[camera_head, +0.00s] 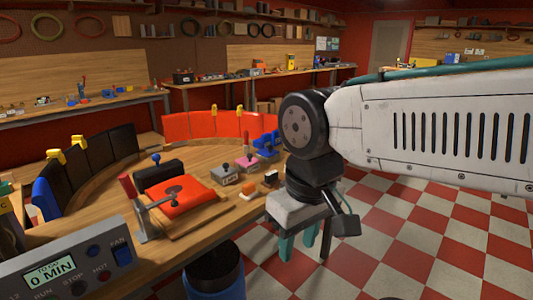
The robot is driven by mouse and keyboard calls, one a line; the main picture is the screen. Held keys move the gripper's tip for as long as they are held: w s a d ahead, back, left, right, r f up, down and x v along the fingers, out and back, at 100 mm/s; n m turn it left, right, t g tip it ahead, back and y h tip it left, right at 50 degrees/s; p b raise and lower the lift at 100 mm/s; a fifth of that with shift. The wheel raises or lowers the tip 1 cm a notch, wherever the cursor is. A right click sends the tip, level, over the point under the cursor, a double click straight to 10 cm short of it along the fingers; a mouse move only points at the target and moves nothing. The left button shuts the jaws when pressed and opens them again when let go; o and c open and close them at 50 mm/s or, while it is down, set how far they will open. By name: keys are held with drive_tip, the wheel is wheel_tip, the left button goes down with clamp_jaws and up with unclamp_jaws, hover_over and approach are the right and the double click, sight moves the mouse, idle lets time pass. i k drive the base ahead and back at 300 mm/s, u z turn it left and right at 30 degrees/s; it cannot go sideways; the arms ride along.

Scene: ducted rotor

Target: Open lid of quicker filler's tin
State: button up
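Several small lidded containers with knobs or levers stand on the wooden bench in the head view. One is grey with a pale label (225,177), one is pinkish (246,165) and one is blue (267,145). Their labels are too small to read, so I cannot tell which is the quicker filler's tin. No lid is clearly seen raised. My gripper (304,247) points down over the floor beyond the bench's right edge, to the right of the containers and apart from them. Its teal fingers look spread with nothing between them.
An orange-red plate with a clamp lever (180,196) sits on the bench. A control panel reading 0 MIN (62,272) is at front left. Curved orange panels (205,125) and black panels (105,148) stand behind. A blue drum (212,272) is below the bench. Checkered floor (430,240) is open at right.

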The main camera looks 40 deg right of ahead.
sight(225, 170)
drive_tip(key=z, duration=0.3)
drive_tip(key=i, duration=1.15)
drive_tip(key=u, duration=0.3)
